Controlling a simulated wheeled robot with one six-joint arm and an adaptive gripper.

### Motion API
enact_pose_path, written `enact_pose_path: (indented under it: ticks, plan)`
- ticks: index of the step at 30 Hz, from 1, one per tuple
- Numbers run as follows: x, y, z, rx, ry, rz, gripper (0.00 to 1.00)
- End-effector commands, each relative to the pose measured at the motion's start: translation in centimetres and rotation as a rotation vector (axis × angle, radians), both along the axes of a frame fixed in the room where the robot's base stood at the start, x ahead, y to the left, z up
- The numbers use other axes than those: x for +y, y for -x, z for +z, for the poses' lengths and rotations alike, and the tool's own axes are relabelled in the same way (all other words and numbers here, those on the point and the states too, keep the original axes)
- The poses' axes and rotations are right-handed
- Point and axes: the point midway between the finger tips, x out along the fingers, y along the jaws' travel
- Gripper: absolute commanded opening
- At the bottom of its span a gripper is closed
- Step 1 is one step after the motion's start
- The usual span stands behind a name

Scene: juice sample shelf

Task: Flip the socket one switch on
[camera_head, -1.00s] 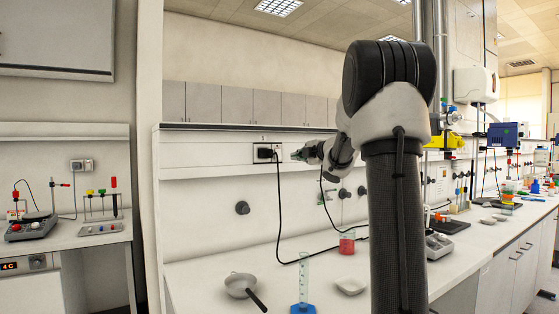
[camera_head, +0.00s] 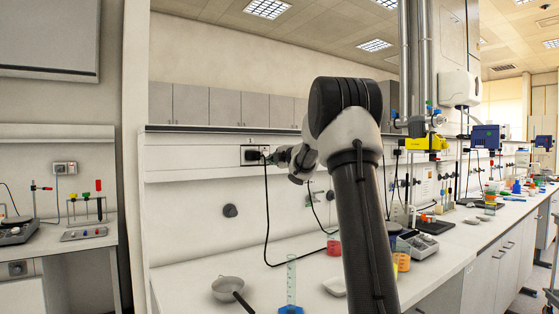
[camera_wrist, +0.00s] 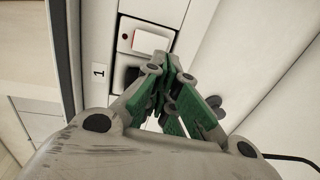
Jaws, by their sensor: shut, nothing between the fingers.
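The socket one panel (camera_head: 247,147) is set in the white wall rail, with a black plug (camera_head: 251,156) in it and a cord hanging down. In the wrist view the panel carries the label "1" (camera_wrist: 98,71) and a white rocker switch (camera_wrist: 150,41) with a small red mark. A dark part, partly hidden, sits beside the switch. My gripper (camera_head: 272,157) is at the panel's right side. In the wrist view its green-padded fingers (camera_wrist: 168,70) are shut and empty, with the tips just below the switch. I cannot tell whether they touch the panel.
The plug's black cord (camera_head: 266,205) hangs to the bench. A pan (camera_head: 227,284), a blue-based cylinder (camera_head: 291,282) and a red beaker (camera_head: 333,245) stand below on the bench (camera_head: 190,278). Wall knobs (camera_head: 230,210) stick out under the rail.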

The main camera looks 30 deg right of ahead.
Motion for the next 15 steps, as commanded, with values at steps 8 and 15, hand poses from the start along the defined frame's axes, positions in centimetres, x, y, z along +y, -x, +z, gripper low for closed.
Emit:
enact_pose_path:
  ticks: [8, 15]
  plan:
    - [0.1, -3.7, -0.5, 0.0, 0.001, 0.0, 0.0]
    - [0.2, -4.3, -0.6, 0.0, 0.0, 0.0, 0.0]
